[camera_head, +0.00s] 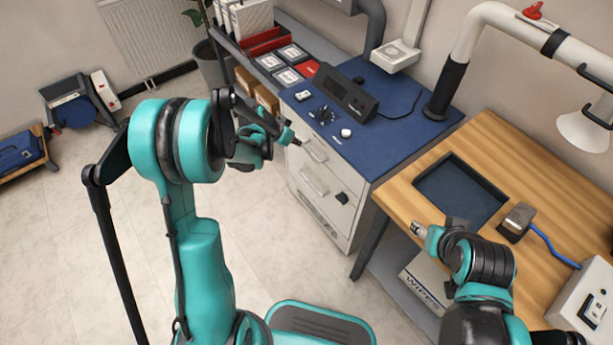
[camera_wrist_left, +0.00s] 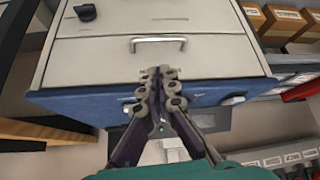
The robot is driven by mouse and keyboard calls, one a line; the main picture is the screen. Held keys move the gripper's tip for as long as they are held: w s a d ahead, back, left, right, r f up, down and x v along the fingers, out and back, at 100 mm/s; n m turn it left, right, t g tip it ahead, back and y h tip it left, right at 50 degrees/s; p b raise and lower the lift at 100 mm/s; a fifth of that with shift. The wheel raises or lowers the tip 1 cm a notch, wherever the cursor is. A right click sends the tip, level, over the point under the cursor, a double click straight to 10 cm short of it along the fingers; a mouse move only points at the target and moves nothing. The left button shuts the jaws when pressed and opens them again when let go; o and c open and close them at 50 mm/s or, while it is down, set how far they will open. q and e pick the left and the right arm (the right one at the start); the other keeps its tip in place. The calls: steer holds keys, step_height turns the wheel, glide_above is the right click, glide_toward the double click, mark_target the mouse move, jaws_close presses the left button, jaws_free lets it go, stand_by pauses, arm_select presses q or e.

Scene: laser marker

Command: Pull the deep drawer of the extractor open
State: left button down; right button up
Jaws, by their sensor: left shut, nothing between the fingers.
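The extractor cabinet (camera_head: 341,215) is a light grey unit with a blue top, below the desk devices. Its upper handle (camera_head: 316,152) and lower handle (camera_head: 314,183) are both on its front, and the drawers look shut. In the left wrist view, which is upside down, a bar handle (camera_wrist_left: 158,41) shows clear of my fingers. My left gripper (camera_head: 297,141) is shut and empty, just in front of the cabinet's upper front; its closed fingertips (camera_wrist_left: 160,75) show against the front panel. I cannot tell whether they touch it. My right gripper (camera_head: 418,229) is over the wooden table's left edge; its fingers are too small to judge.
The blue top (camera_head: 385,150) carries a black display box (camera_head: 345,92) and small items. The wooden table (camera_head: 515,150) with a dark tray (camera_head: 460,190) stands to the right. Bare floor (camera_head: 245,220) lies in front of the cabinet at left.

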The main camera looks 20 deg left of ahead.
arm_select(q)
steer(key=w+a+f+m+h, duration=0.1)
steer(key=w+f, duration=0.1)
steer(key=f, duration=0.5)
steer(key=w+a+f+m, duration=0.1)
steer(key=w+a+f, duration=0.1)
steer(key=f, duration=0.5)
steer(key=h, duration=0.1)
glide_toward(313, 176)
steer(key=shift+m+t, duration=0.3)
steer(key=shift+m, duration=0.1)
steer(key=b+x, duration=0.4)
steer(key=shift+d+f, duration=0.1)
steer(key=shift+f, duration=0.4)
